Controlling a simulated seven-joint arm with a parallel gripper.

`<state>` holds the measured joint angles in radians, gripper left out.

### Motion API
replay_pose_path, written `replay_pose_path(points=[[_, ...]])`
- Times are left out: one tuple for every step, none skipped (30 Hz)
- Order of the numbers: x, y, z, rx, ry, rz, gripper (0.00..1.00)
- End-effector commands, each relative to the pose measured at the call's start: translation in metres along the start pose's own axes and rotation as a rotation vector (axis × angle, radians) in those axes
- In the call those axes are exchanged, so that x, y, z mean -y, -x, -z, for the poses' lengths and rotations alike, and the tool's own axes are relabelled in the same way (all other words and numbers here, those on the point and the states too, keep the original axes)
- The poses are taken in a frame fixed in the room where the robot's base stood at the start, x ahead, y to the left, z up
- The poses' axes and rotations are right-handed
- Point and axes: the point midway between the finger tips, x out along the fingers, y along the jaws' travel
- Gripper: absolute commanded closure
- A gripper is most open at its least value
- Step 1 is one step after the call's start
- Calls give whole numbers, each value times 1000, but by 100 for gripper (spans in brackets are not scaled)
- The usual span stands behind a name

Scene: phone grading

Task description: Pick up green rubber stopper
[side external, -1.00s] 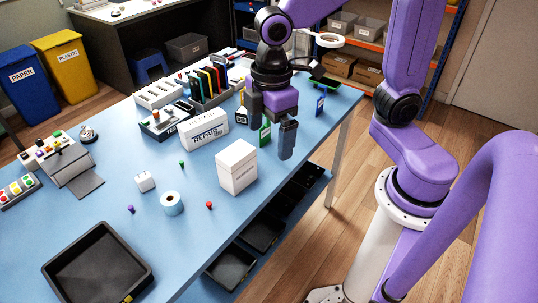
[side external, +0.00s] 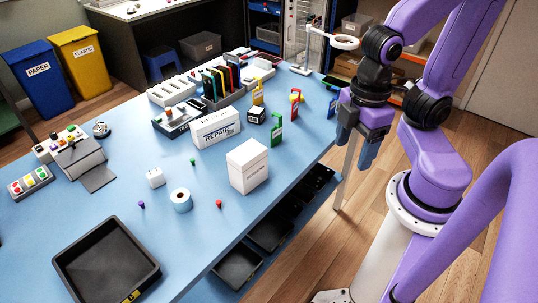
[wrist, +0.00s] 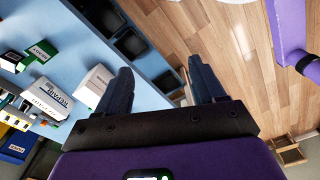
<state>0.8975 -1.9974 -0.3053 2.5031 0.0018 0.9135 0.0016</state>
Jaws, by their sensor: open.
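The green rubber stopper (side external: 193,161) is a small green peg on the blue table, left of the white boxes and behind the small white cube in the side view. I cannot make it out in the wrist view. My gripper (side external: 356,147) is open and empty, out past the table's right edge, far to the right of the stopper. In the wrist view my gripper (wrist: 160,68) has its two dark fingers spread apart, with the table edge and wooden floor beyond.
A white box (side external: 248,168) and a REPAIR box (side external: 216,128) stand between my gripper and the stopper. A purple stopper (side external: 141,204), a red stopper (side external: 219,203), a white roll (side external: 181,201) and a black tray (side external: 106,262) are on the front part of the table.

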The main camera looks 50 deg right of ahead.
Motion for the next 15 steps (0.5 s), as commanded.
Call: replay_pose_path(points=[[0,0,0,0,0,0,49],[0,0,0,0,0,0,54],[0,0,0,0,0,0,54],[0,0,0,0,0,0,54],[0,0,0,0,1,0,54],[0,0,0,0,1,0,54],[0,0,0,0,1,0,54],[0,0,0,0,1,0,54],[0,0,0,0,0,0,54],[0,0,1,1,-2,1,54],[0,0,1,3,-9,4,54],[0,-1,3,8,-26,12,54],[-1,-1,4,14,-45,20,54],[-1,-2,7,21,-71,31,54],[-1,-3,11,35,-116,53,54]])
